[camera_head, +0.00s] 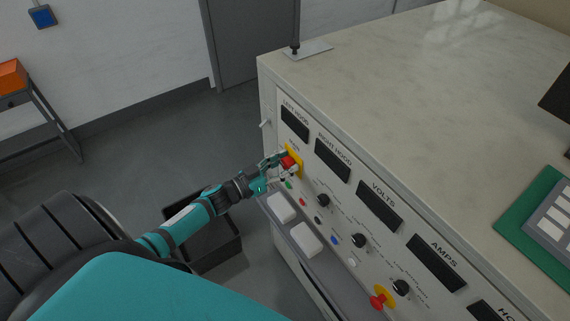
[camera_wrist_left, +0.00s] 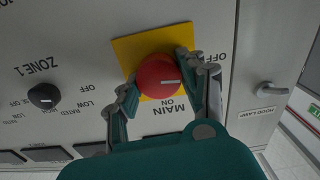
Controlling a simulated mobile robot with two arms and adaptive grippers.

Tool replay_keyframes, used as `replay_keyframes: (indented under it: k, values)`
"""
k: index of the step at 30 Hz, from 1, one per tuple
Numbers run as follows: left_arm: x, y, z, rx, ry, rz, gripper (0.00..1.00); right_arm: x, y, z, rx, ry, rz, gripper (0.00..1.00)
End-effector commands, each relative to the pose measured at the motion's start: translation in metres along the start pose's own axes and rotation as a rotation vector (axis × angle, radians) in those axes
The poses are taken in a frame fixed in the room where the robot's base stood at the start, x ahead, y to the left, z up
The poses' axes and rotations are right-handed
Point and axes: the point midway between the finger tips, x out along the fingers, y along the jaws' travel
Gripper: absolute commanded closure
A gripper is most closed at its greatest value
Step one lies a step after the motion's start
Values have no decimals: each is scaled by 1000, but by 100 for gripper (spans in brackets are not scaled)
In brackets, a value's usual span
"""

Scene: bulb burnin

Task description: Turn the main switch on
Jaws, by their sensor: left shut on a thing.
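The main switch is a red round knob (camera_wrist_left: 158,77) on a yellow plate (camera_wrist_left: 128,48), on the bench's front panel. In the left wrist view its white mark points to the right of the picture. The panel lettering MAIN and ON shows just below the knob, and OFF shows at its upper right, partly behind a finger. My left gripper (camera_wrist_left: 157,79) is shut on the knob, one finger on each side. In the head view the gripper (camera_head: 279,172) covers part of the red knob (camera_head: 289,161). My right gripper is not in view.
A black ZONE 1 knob (camera_wrist_left: 43,96) and a hood lamp toggle (camera_wrist_left: 264,89) flank the switch. Displays, buttons and a red emergency-type knob (camera_head: 378,301) run along the panel. A ledge with two pale blocks (camera_head: 281,207) lies below.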

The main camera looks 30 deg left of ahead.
Motion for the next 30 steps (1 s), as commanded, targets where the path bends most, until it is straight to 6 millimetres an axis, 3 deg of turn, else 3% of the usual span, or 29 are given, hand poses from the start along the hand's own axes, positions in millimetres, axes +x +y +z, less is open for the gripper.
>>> replay_keyframes:
  k: [30]
  values:
    - [0,4,4,947,1,1,91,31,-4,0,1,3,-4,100]
